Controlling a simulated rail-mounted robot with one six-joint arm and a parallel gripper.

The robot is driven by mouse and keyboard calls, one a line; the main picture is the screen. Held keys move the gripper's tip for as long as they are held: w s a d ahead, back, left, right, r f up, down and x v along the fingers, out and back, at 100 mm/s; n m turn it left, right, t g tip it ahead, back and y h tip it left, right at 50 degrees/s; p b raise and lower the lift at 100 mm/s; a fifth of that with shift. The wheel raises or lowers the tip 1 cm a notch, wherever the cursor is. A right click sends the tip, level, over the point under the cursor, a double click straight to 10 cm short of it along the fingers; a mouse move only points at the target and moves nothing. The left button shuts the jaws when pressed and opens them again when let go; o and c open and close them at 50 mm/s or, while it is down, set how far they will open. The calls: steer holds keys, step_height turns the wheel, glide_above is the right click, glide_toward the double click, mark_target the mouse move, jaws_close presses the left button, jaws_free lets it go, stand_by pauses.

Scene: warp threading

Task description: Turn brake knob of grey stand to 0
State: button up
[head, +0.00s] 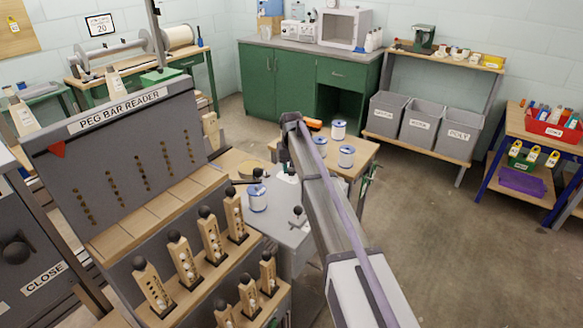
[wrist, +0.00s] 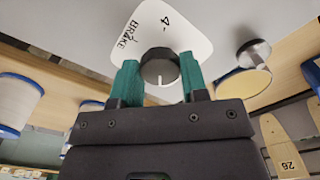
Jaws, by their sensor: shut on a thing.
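The brake knob (wrist: 158,66) is a dark round knob with a white pointer line, seen in the wrist view. It sits at a white label plate (wrist: 178,25) marked "BRAKE" and a "4". The pointer line points down in the picture, away from that mark. A 0 mark cannot be seen. My gripper (wrist: 160,80) has its two green fingers shut on the knob, one on each side. In the head view the grey stand (head: 292,238) is beside the peg bar reader. My arm hides the knob and most of the gripper there.
A blue-rimmed spool (head: 257,198) stands on the grey stand's left side. More spools (head: 338,130) sit on the wooden table behind it. The peg bar reader (head: 120,140) with upright wooden pegs is close on the left. Open floor (head: 450,230) lies to the right.

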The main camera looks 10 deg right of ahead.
mark_target(292, 169)
steer(key=n, duration=0.5)
steer(key=shift+n, duration=0.3)
steer(key=n, duration=0.4)
steer(key=shift+n, duration=0.4)
steer(key=o, duration=0.9)
steer(key=shift+r, duration=0.1)
step_height(292, 169, up, 11)
steer(key=p, duration=1)
steer(key=shift+f+p, duration=0.2)
steer(key=shift+p, duration=0.2)
